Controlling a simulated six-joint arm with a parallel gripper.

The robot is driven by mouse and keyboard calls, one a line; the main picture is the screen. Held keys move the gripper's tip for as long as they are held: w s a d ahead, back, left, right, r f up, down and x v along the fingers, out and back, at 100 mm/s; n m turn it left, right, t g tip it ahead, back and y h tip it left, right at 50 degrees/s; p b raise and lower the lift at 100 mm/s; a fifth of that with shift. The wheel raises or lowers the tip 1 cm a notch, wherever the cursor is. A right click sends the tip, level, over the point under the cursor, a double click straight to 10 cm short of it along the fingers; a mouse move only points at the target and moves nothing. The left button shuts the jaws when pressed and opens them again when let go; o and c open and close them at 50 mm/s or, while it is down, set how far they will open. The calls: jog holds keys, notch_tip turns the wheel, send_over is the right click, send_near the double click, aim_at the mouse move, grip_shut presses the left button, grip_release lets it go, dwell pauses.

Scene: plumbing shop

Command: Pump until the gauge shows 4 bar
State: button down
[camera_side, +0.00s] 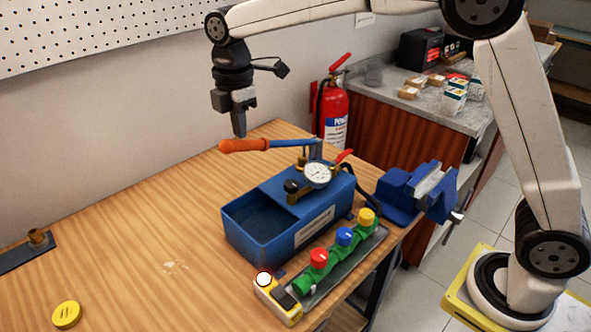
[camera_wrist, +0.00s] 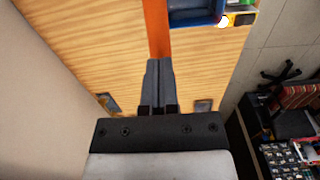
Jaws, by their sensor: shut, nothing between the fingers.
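A blue hand test pump (camera_side: 247,217) with an open tank stands on the wooden table. Its lever has an orange grip (camera_side: 243,145) and lies roughly level, pointing left. The round white pressure gauge (camera_side: 317,175) sits on top of the pump; its needle is too small to read. My gripper (camera_side: 240,134) is shut and empty, pointing down just over the orange grip; I cannot tell whether it touches. In the wrist view my closed fingers (camera_wrist: 158,66) line up with the orange grip (camera_wrist: 157,28), and the pump's blue edge (camera_wrist: 196,18) shows at the top.
A green valve manifold (camera_side: 337,252) with red, blue and yellow knobs lies in front of the pump, beside a yellow device (camera_side: 278,299). A blue vise (camera_side: 416,193) stands right, a fire extinguisher (camera_side: 332,115) behind. The table's left side is mostly clear.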

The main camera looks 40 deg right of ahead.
jog(key=shift+d+r, duration=0.15)
jog(key=shift+r, duration=0.55)
jog(key=shift+f, duration=0.1)
jog(key=shift+a+f, duration=1.05)
jog(key=shift+f, duration=5.4)
jog(key=r, duration=0.4)
jog(key=d+r, duration=0.1)
jog(key=r, duration=0.3)
jog(key=d+r, duration=0.1)
jog(key=r, duration=0.4)
jog(key=shift+f, duration=0.1)
